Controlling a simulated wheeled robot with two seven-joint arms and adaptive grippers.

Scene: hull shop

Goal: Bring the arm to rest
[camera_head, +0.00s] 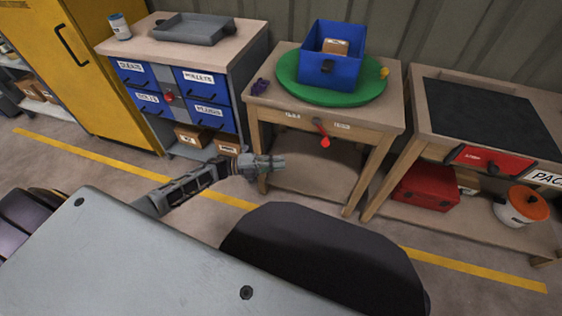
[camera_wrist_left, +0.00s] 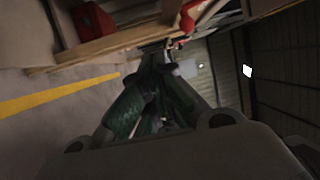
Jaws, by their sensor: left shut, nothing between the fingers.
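My left gripper (camera_head: 274,163) reaches in from the left in the head view, in front of the middle table's left front leg. It is shut and empty. In the left wrist view its dark fingers (camera_wrist_left: 160,85) come together, pointing toward the underside of a wooden table. From these views I cannot tell the exact gap between the gripper and the table leg. My right gripper is not in view.
The middle table (camera_head: 384,105) bears a green turntable (camera_head: 330,95) with a blue bin (camera_head: 328,72). A drawer cabinet (camera_head: 250,65) stands left, a bench (camera_head: 420,120) right with a red toolbox (camera_head: 425,187) below. A yellow line (camera_head: 110,163) crosses the open floor.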

